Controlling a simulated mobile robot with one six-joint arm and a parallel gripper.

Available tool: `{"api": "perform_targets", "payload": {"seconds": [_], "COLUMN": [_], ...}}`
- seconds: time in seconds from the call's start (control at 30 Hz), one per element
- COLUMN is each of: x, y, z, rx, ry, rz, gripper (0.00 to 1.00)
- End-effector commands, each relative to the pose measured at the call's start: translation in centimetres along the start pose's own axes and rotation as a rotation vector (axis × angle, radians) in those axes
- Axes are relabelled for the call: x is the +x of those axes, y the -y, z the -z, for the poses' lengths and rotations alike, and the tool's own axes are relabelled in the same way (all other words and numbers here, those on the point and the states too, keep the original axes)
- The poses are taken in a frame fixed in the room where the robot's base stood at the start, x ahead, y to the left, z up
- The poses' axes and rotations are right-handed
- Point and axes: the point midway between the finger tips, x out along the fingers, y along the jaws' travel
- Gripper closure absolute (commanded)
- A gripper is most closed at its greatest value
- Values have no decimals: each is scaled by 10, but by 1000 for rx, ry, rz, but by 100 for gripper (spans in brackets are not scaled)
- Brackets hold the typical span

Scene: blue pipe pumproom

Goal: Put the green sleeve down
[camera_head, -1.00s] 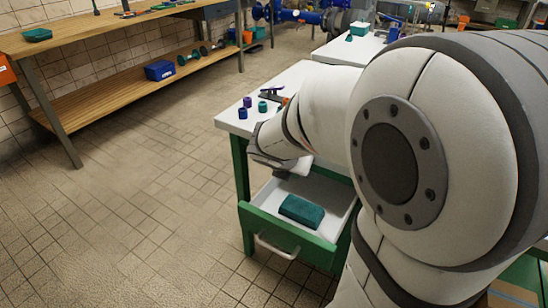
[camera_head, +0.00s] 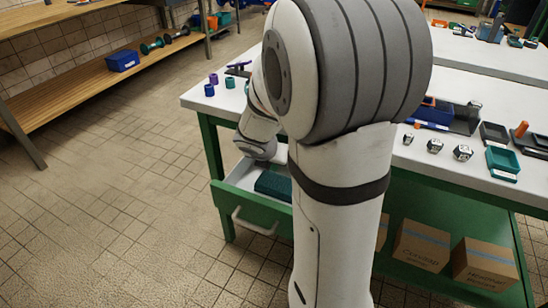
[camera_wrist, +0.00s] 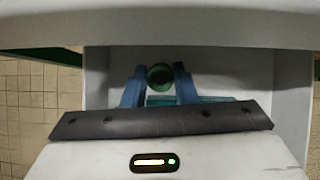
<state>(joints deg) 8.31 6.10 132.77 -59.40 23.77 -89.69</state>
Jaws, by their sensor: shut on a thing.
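The green sleeve (camera_wrist: 160,76) is between the two blue fingers of my gripper (camera_wrist: 161,84) in the wrist view, its round open end showing. The fingers are shut on it. Pale walls stand on both sides and behind it, and a strip of teal (camera_wrist: 215,99) shows just beyond the fingers. In the head view my wrist is over the back of the open drawer (camera_head: 249,213), under the table's edge; the fingers and the held sleeve are hidden there. I cannot tell whether the sleeve touches anything below.
A teal block (camera_head: 272,185) lies in the drawer, partly covered by my arm. On the white table (camera_head: 195,98) stand a purple sleeve (camera_head: 213,78), a blue sleeve (camera_head: 209,90) and a teal sleeve (camera_head: 230,82). Cardboard boxes (camera_head: 422,245) sit on the lower shelf. The tiled floor at left is clear.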

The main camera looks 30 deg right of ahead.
Motion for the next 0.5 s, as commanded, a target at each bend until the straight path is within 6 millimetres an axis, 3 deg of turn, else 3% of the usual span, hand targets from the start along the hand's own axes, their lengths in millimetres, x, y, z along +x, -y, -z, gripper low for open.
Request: {"api": "perform_targets", "payload": {"seconds": [0.43, 0.5], "x": [1, 15], "y": [0, 0], "z": [-11, -1], "rx": [3, 2], "ry": [-205, -209], "rz": [3, 2], "gripper": [97, 97]}}
